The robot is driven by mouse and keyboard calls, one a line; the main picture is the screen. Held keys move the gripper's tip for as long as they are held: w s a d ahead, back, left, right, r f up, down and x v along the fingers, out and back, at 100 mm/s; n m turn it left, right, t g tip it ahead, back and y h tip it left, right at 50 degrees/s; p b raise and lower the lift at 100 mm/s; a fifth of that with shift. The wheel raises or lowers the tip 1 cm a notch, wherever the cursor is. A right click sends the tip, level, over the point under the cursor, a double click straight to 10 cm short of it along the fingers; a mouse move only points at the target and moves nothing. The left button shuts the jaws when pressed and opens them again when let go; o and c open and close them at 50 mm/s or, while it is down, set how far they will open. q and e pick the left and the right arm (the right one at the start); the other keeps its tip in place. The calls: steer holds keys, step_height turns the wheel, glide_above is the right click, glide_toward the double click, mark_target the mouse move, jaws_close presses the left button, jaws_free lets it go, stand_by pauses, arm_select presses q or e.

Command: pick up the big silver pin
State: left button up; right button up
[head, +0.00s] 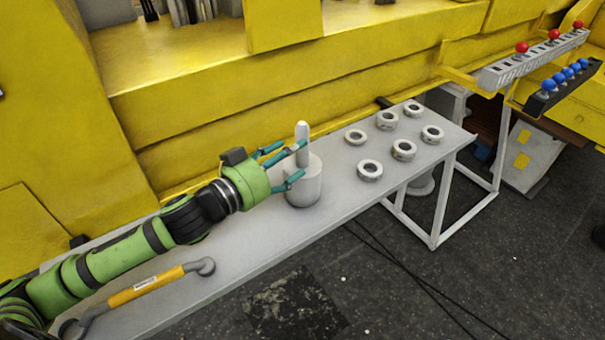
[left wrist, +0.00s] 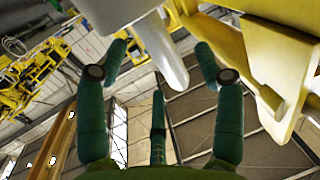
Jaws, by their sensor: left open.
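The big silver pin (head: 304,181) stands upright on the grey table (head: 345,190), with a wide round base and a narrower rod rising from it. My left gripper (head: 293,160) is open, with its green fingers reaching from the left around the pin's rod. In the left wrist view, the pin's rod (left wrist: 164,52) shows between the spread fingers of my left gripper (left wrist: 161,60), with gaps on both sides. I cannot tell whether any finger touches the pin. My right gripper is not in view.
Several white rings (head: 369,170) lie on the table's right part. A yellow-handled tool (head: 146,285) lies near the front left, below my left arm. A yellow machine body (head: 270,105) runs along the table's back edge. Red and blue knobs (head: 554,34) are at the upper right.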

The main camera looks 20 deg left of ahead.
mark_target(305, 165)
arm_select(q)
steer(key=w+d+p, duration=0.2)
steer(key=w, duration=0.1)
steer(key=shift+r, duration=0.4)
steer(key=shift+w+d+f, duration=0.1)
steer(key=shift+w, duration=0.25)
steer(key=shift+w+f, duration=0.15)
jaws_close()
steer(key=shift+r, duration=0.3)
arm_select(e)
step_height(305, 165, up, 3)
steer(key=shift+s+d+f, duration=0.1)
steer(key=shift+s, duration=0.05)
